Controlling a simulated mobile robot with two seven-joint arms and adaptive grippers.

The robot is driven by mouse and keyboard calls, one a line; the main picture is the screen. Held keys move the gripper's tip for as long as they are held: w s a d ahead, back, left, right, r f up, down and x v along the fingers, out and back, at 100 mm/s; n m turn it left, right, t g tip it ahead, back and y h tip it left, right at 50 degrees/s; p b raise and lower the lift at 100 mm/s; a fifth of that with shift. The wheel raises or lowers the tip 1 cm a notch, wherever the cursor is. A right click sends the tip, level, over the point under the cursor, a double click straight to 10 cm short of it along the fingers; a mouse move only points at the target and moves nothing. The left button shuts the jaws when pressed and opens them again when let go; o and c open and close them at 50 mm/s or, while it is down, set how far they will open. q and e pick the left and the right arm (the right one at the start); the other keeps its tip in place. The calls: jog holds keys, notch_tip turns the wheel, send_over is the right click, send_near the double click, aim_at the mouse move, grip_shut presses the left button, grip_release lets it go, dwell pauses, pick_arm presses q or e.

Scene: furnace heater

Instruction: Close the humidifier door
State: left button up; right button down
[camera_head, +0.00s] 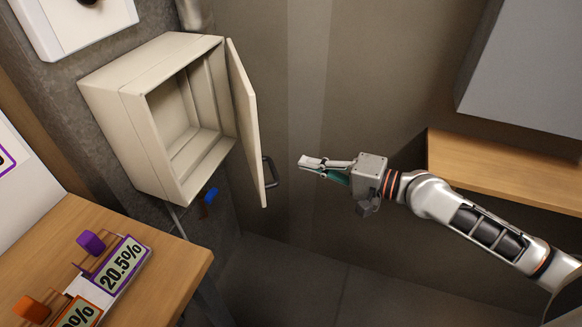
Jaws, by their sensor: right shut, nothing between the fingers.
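The humidifier is a cream box (133,146) on the wall at the left, with an empty-looking inside. Its door (244,118) is hinged on the right side and stands wide open, seen nearly edge-on. A dark handle (270,172) sticks out from the door's outer face, low down. My right gripper (304,162) is shut and empty. It is to the right of the handle, pointing left, with a gap between its fingertips and the handle. My left gripper does not show.
A wooden table (170,275) at the lower left bears display labels (122,263) and a purple knob (91,243). A blue-handled item (210,195) is under the box. A wooden shelf (500,175) and grey cabinet (525,75) are at the right. The space around the gripper looks free.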

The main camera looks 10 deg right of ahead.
jog(key=a, duration=0.3)
jog(key=a+f+p, duration=0.1)
jog(key=shift+w+a, duration=0.3)
jog(key=shift+a, duration=0.1)
